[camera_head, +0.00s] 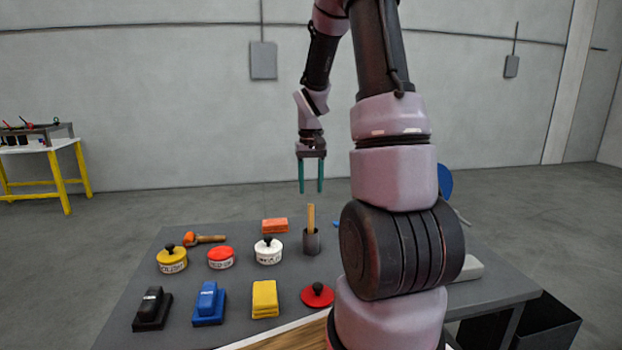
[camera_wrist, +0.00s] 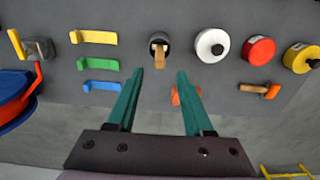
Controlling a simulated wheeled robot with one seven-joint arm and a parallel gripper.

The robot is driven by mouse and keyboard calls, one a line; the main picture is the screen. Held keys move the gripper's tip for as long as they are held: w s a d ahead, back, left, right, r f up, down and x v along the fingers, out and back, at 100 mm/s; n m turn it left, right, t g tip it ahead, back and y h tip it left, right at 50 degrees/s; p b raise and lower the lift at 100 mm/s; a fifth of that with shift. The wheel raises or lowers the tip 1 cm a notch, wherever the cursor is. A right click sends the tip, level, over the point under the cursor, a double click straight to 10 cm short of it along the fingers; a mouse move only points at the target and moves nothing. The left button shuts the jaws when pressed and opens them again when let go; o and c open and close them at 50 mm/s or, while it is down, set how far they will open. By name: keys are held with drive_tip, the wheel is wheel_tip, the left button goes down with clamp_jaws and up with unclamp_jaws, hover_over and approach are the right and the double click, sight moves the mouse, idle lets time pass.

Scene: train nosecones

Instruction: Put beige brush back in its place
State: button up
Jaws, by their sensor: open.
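A tan, beige-looking handle (camera_head: 311,215) stands upright in a dark cup (camera_head: 311,243) at the back middle of the grey table. It looks like the beige brush, but its lower end is hidden in the cup. In the wrist view the tan piece (camera_wrist: 158,54) shows inside the cup's round rim (camera_wrist: 167,43), just beyond the fingertips. My gripper (camera_head: 311,189) hangs above the cup, teal fingers pointing down. The fingers are apart, with nothing between them and clear of the handle; the wrist view also shows the open gripper (camera_wrist: 160,74).
Yellow (camera_head: 172,260), red (camera_head: 221,258) and white (camera_head: 268,251) pots stand left of the cup. An orange block (camera_head: 274,226) lies near it. Black, blue and yellow blocks and a red lid (camera_head: 317,294) are in front. Yellow, green (camera_wrist: 98,66) and blue pieces lie on the other side.

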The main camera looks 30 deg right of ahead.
drive_tip(key=shift+r, duration=0.95)
drive_tip(key=s+a+r+t+y, duration=0.1)
drive_tip(key=s+a+r+t, duration=0.2)
drive_tip(key=s+a+r, duration=0.3)
drive_tip(key=s+a+r+m+t+y, duration=0.1)
drive_tip(key=s+a+r+t, duration=0.3)
drive_tip(key=s+r, duration=0.9)
drive_tip(key=a, duration=0.3)
drive_tip(key=shift+s+a+r, duration=0.15)
drive_tip(key=shift+s+r, duration=0.05)
drive_tip(key=shift+r, duration=0.2)
